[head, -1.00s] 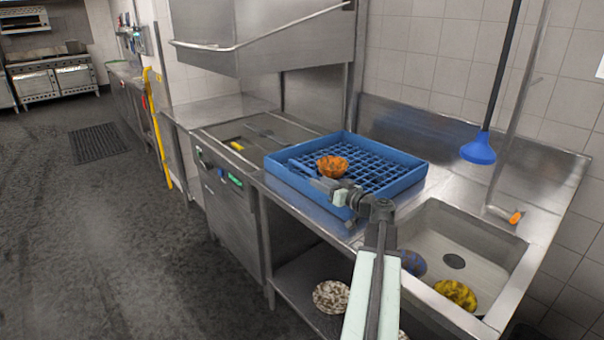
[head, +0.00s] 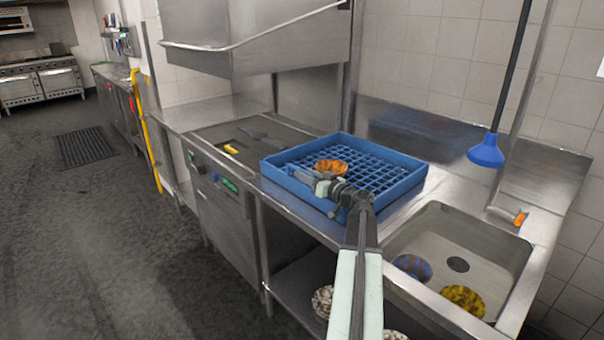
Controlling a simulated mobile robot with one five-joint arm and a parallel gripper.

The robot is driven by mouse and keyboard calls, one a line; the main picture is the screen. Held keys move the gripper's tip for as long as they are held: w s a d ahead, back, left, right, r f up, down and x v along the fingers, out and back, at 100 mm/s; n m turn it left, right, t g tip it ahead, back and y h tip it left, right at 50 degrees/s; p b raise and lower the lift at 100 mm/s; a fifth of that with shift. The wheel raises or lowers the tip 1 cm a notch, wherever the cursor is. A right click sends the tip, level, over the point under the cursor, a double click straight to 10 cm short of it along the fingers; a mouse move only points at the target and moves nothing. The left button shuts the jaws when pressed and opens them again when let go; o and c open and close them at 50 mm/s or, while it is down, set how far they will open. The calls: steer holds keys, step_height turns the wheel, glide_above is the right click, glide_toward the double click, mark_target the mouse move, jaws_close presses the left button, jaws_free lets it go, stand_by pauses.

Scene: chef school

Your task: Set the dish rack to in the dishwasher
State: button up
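The blue dish rack (head: 398,190) sits on the steel counter between the sink and the dishwasher. An orange patterned bowl (head: 331,167) lies inside it, toward its left part. The dishwasher (head: 232,150) is just left of the rack, its hood (head: 255,40) raised and its bed open. My gripper (head: 303,174) reaches over the near left wall of the rack, close to the bowl. The fingertips are small and partly lost against the rack, so I cannot tell whether they are open or shut, or whether they touch the rack.
The sink (head: 480,245) on the right holds a blue bowl (head: 412,267) and a yellow bowl (head: 463,299). Patterned bowls (head: 323,301) stand on the shelf below.

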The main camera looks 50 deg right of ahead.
steer(key=shift+w+d, duration=0.15)
steer(key=shift+w, duration=1.1)
jaws_close()
stand_by(0.4)
